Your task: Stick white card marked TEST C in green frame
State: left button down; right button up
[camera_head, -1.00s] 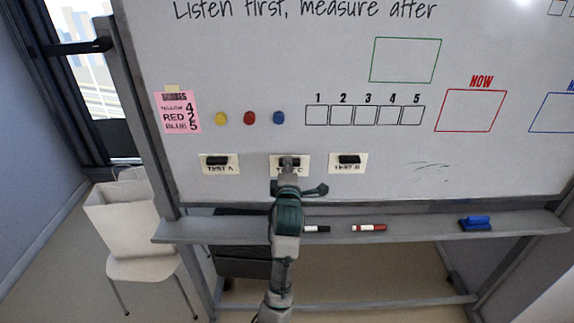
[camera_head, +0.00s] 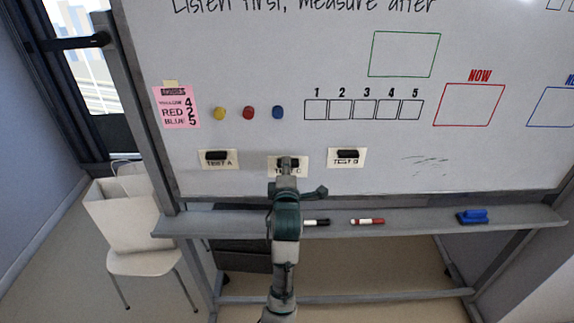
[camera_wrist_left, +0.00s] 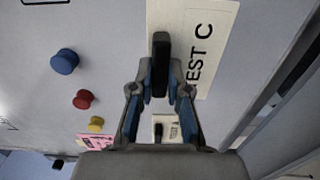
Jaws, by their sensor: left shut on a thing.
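The white card marked TEST C (camera_head: 301,162) is on the whiteboard's lower part, between the TEST A card (camera_head: 218,160) and another TEST card (camera_head: 346,158). In the left wrist view the TEST C card (camera_wrist_left: 214,45) shows a black raised grip (camera_wrist_left: 160,62). My left gripper (camera_head: 286,168) is in front of this card and shut on its black grip; its fingers (camera_wrist_left: 160,85) sit on both sides of it. The green frame (camera_head: 404,54) is an empty outline higher up and to the right. My right gripper is not in view.
A tray ledge (camera_head: 420,222) runs below the board, with a black marker (camera_head: 317,222), a red marker (camera_head: 367,221) and a blue eraser (camera_head: 473,216). Yellow, red (camera_head: 248,113) and blue magnets and a pink note (camera_head: 178,107) are above the cards. Board around the green frame is clear.

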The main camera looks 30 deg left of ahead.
pick_arm(q)
jog(key=shift+s+d+f, duration=0.1)
jog(key=shift+s+f, duration=0.1)
jog(key=shift+s, duration=1.5)
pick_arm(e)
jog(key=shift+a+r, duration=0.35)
pick_arm(q)
jog(key=shift+d, duration=0.1)
